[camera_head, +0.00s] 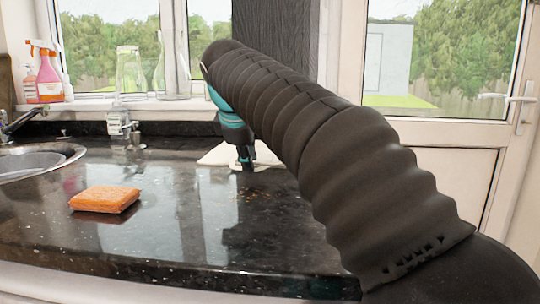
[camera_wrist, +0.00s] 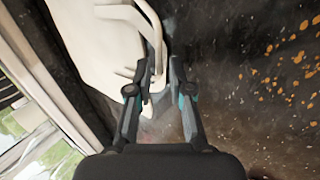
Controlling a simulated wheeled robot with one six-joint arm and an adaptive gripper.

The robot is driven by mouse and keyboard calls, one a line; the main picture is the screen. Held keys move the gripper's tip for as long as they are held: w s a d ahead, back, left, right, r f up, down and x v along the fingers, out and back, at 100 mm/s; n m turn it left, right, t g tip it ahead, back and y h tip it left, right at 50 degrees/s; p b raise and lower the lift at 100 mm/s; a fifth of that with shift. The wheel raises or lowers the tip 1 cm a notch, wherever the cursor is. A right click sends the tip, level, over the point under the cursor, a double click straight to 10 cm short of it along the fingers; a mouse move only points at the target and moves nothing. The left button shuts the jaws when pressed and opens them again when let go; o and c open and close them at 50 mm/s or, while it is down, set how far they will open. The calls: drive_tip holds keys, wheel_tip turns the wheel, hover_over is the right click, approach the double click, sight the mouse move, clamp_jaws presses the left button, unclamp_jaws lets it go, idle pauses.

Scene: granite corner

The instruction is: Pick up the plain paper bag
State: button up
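The plain paper bag (camera_head: 218,154) is off-white and lies on the dark countertop near the back, partly hidden behind my gripper and arm. In the wrist view the bag (camera_wrist: 92,40) fills the upper left, with its pale looped handle (camera_wrist: 130,14) on the side towards my gripper. My gripper (camera_head: 245,160) points down at the bag's right part, its tips close to the counter. In the wrist view its fingers (camera_wrist: 160,68) are drawn close together, with a strip of the pale handle between them. The fingers look shut on this strip.
An orange sponge (camera_head: 105,199) lies at the left front of the black counter (camera_head: 180,230). The sink (camera_head: 35,162) is at the left edge. Spray bottles (camera_head: 46,80) and glassware (camera_head: 130,72) stand on the windowsill. The counter between sponge and bag is clear.

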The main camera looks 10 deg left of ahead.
drive_tip(key=shift+w+f, duration=0.35)
drive_tip(key=shift+f, duration=0.15)
drive_tip(key=shift+c, duration=0.2)
clamp_jaws()
drive_tip(key=shift+r, duration=0.1)
